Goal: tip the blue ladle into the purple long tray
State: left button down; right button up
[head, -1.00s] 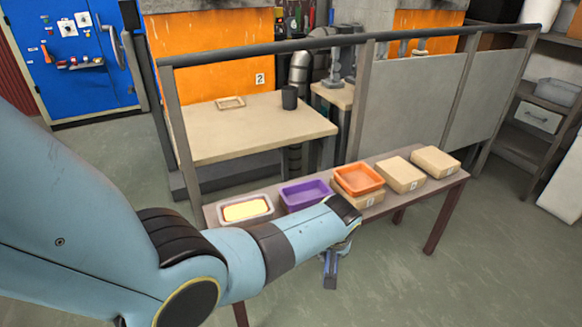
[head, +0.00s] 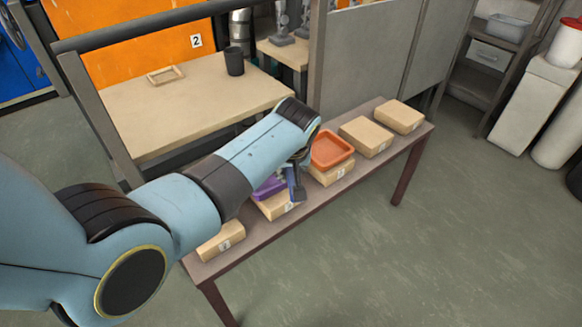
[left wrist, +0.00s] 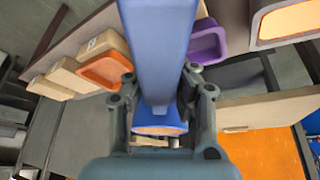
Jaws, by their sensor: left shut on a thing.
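The blue ladle (left wrist: 160,50) is gripped between the fingers of my left gripper (left wrist: 160,108), which is shut on it. In the left wrist view its long blue body runs up past the fingers, and a small brownish-orange patch shows at its lower end. In the head view my left gripper (head: 298,160) holds the ladle (head: 298,188) close to the right side of the purple long tray (head: 268,188). My arm hides much of this tray. The purple tray also shows right of the ladle in the left wrist view (left wrist: 208,42). My right gripper is not in view.
An orange tray (head: 332,148) sits on a box right of the purple tray. Further boxes (head: 366,135) stand along the narrow bench (head: 385,165). A railing (head: 170,18) runs behind.

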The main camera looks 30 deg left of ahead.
pick_arm(q)
jog(key=shift+f, duration=0.3)
jog(key=shift+f+b, duration=0.4)
jog(key=shift+b, duration=0.2)
jog(key=shift+w+d+f+n+t+h+b, duration=0.1)
jog(key=shift+f+n+t+h+b, duration=0.2)
jog(key=shift+t+h+b, duration=0.6)
jog(key=shift+w+d+f+n+t+h+b, duration=0.15)
jog(key=shift+f+n+t+h+b, duration=0.15)
jog(key=shift+t+h+b, duration=0.7)
jog(key=shift+w+d+f+n+t+h+b, duration=0.1)
jog(key=shift+f+n+t+h+b, duration=0.1)
jog(key=shift+n+t+h+b, duration=0.55)
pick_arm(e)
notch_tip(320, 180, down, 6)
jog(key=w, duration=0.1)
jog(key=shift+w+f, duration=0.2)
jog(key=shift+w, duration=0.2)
